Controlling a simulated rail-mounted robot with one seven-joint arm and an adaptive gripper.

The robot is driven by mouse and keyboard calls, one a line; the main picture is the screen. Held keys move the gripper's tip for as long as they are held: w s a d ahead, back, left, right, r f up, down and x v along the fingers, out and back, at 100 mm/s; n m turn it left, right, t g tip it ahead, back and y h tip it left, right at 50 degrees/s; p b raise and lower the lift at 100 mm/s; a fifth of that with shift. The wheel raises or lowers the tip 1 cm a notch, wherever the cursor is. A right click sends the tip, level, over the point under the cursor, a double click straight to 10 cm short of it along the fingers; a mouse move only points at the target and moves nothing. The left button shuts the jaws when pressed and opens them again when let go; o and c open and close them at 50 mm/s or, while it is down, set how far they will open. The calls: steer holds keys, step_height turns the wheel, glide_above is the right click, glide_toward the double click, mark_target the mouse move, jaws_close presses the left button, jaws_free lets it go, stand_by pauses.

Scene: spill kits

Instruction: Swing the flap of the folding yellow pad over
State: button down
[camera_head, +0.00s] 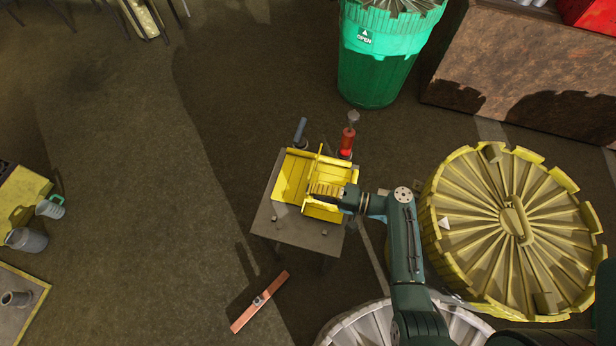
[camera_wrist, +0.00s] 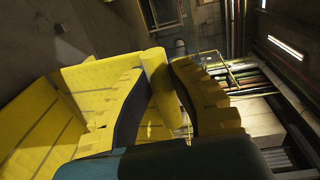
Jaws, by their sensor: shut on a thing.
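The folding yellow pad (camera_head: 292,175) lies on a small grey table (camera_head: 283,226). Its left part lies flat with ribbed lines, and a raised yellow flap (camera_head: 317,168) stands up near its middle. My gripper (camera_head: 324,189) reaches in from the right, at the flap. The flat part of the pad (camera_wrist: 40,125) shows at the left there. The fingers hide part of the flap.
A red bottle-like thing (camera_head: 347,140) and a dark blue-grey cylinder (camera_head: 300,130) stand at the table's back edge. A large yellow lidded drum (camera_head: 480,225) is close on the right. A green bin (camera_head: 375,65) stands behind.

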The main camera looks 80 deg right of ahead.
steer(key=shift+s+f+b, duration=0.15)
steer(key=shift+f+b, duration=0.2)
steer(key=c, duration=1.2)
jaws_free()
steer(key=shift+a+r, duration=0.1)
steer(key=shift+r, duration=0.15)
steer(key=shift+c, duration=0.2)
steer(key=shift+w+a+r+p, duration=0.1)
steer(key=shift+w+a+p, duration=0.1)
steer(key=shift+a+p, duration=0.85)
steer(key=w+a+p, duration=0.1)
steer(key=a+p, duration=0.1)
steer(key=a, duration=0.5)
steer(key=shift+p, duration=0.4)
